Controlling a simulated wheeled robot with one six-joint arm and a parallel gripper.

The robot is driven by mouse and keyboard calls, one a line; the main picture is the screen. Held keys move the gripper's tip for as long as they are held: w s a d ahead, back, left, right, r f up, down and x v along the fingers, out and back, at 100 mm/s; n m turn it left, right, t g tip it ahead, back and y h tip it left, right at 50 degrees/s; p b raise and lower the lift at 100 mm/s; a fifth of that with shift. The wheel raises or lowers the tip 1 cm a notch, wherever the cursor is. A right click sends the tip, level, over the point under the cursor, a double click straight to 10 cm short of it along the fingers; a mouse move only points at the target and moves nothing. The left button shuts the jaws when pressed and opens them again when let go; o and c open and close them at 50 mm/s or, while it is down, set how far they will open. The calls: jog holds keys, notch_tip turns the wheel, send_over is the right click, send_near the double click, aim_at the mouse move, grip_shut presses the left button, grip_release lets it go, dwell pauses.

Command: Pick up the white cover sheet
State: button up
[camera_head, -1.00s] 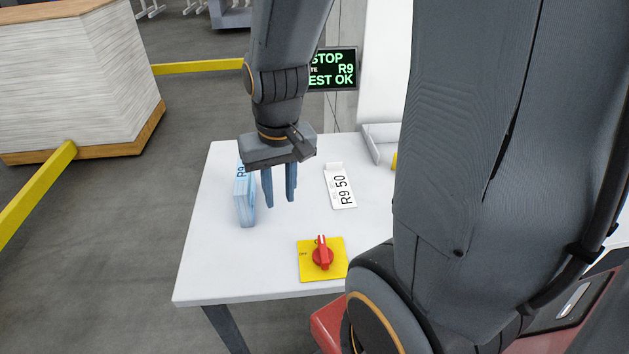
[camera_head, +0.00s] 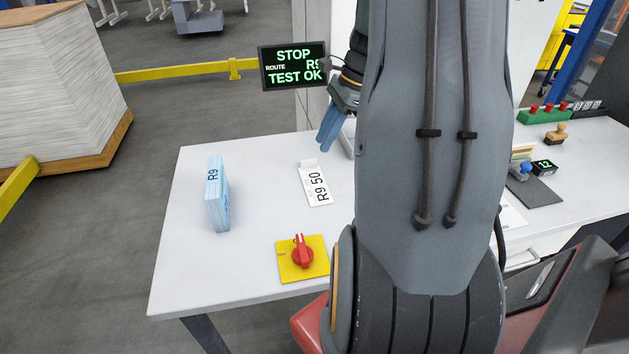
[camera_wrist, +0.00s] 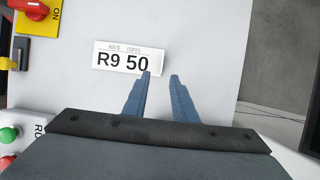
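The white cover sheet (camera_head: 316,186), printed "R9 50", lies flat on the white table (camera_head: 250,270). It also shows in the wrist view (camera_wrist: 128,60), just beyond the fingertips. My gripper (camera_head: 327,140) is above the table's far right part, behind the sheet in the head view and partly hidden by my arm. In the wrist view my gripper (camera_wrist: 160,76) has its two blue fingers apart with nothing between them. The left fingertip overlaps the sheet's lower edge in that picture; it looks apart from the sheet.
A blue bundle marked R9 (camera_head: 217,195) stands upright on the table's left. A red rotary switch on a yellow plate (camera_head: 302,256) is near the front edge. A screen (camera_head: 294,66) reads STOP, R9, TEST OK. On the right are a stamp (camera_head: 555,134) and red-topped buttons (camera_head: 545,113).

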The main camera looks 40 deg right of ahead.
aim_at(315, 181)
jog(key=shift+p+x, duration=1)
jog(key=shift+x, duration=2.1)
jog(key=shift+w, duration=0.2)
grip_shut()
